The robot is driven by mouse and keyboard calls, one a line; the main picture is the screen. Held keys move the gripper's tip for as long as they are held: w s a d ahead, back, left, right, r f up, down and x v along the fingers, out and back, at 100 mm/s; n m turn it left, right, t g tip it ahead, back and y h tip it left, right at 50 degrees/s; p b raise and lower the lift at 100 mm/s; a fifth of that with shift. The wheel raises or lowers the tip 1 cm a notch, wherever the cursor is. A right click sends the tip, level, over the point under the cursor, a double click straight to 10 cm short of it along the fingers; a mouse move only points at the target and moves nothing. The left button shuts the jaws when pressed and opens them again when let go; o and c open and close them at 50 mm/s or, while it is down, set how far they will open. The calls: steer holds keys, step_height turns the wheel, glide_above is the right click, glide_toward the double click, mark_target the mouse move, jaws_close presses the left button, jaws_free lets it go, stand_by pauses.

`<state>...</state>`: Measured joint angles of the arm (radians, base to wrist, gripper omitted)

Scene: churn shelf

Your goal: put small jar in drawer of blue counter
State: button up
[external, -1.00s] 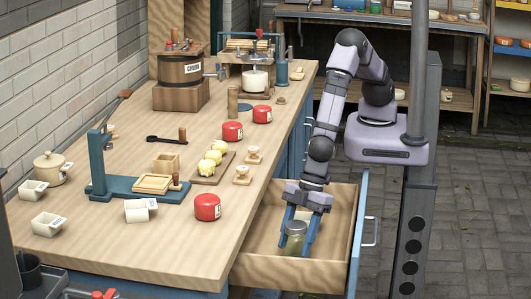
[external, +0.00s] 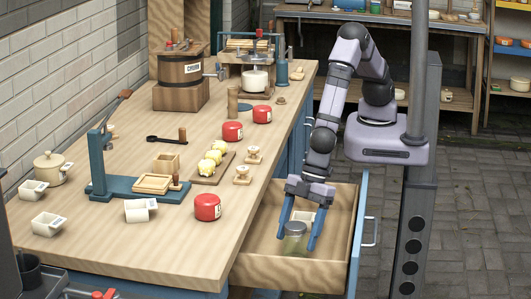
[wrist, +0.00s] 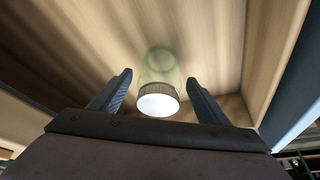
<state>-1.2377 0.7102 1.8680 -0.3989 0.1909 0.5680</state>
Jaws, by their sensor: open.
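The small jar (external: 294,240) is greenish glass with a pale lid and stands inside the open drawer (external: 262,268) of the blue counter (external: 283,168). In the wrist view the jar (wrist: 160,68) shows its white lid toward me, between and just beyond my fingers. My gripper (external: 299,240) is open, with its blue fingers on either side of the jar and a gap to each. The wrist view shows the fingers (wrist: 160,82) spread, with nothing gripped.
The drawer's blue front (external: 357,235) is at right. A red jar (external: 207,207) stands near the counter's edge. Most of the drawer floor is clear.

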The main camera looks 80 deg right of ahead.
steer(key=v, duration=1)
stand_by(0.3)
steer(key=s+d+f+n+g+h, duration=0.1)
steer(key=s+d+f+h, duration=0.15)
steer(key=d, duration=0.65)
steer(key=s+d+f+n+g+h, duration=0.1)
steer(key=s+d+h, duration=0.15)
steer(key=d, duration=0.65)
steer(key=w+d+r+m+p, duration=0.2)
steer(key=w+d+r+m, duration=0.1)
steer(key=d, duration=0.5)
steer(key=w+d+r+m+p, duration=0.2)
steer(key=w+d+r+m, duration=0.2)
steer(key=d, duration=0.5)
steer(key=w+d+r+m+y+p, duration=0.1)
steer(key=w+d+r+m+p, duration=0.1)
steer(key=d+m, duration=0.5)
step_height(320, 180, up, 3)
steer(key=shift+w+d+f, duration=0.1)
steer(key=shift+w+d, duration=0.75)
steer(key=shift+d, duration=0.1)
steer(key=shift+c, duration=0.4)
